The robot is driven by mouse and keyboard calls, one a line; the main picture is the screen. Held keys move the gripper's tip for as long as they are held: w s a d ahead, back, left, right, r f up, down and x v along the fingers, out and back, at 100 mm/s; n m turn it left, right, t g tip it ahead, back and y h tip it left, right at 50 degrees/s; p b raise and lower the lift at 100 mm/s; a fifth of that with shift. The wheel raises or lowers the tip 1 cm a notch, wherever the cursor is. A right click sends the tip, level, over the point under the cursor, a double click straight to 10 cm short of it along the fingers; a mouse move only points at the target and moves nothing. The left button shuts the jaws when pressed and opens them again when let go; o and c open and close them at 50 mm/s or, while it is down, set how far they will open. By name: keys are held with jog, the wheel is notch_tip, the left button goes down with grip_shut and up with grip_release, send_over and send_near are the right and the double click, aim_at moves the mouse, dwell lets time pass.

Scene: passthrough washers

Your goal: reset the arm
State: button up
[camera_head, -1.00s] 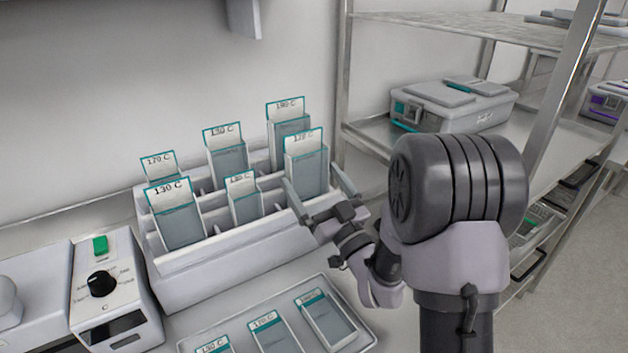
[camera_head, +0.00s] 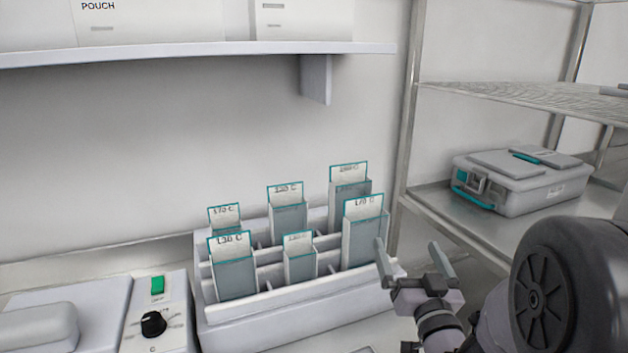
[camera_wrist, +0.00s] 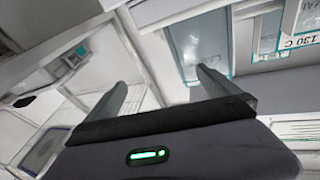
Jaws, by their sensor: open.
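My gripper (camera_head: 411,262) is open and empty in the head view, just right of the pouch rack. Its left finger overlaps the edge of the front right pouch (camera_head: 361,240) in the picture; I cannot tell whether they touch. In the wrist view my gripper's two fingers (camera_wrist: 160,92) are spread wide with nothing between them. My arm runs off the lower right of the head view.
A white rack (camera_head: 290,325) holds several labelled pouches. A metal shelf unit with a grey case (camera_head: 530,185) is at right. A wall shelf (camera_head: 200,52) hangs above.

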jog(key=s+a+f+m+g, duration=0.1)
jog(key=s+a+g, duration=0.2)
jog(key=s, duration=0.6)
jog(key=s+a+f+g+y, duration=0.1)
jog(key=s+a+g, duration=0.3)
jog(key=s, duration=0.5)
jog(key=s+a+f+m+g, duration=0.1)
jog(key=s+a+f+g, duration=0.1)
jog(key=s+a+g, duration=0.2)
jog(key=s+g, duration=0.3)
jog(key=s, duration=0.3)
jog(key=shift+a+f+m+y, duration=0.2)
jog(key=shift+a+m+y, duration=0.05)
jog(key=shift+m+y, duration=0.05)
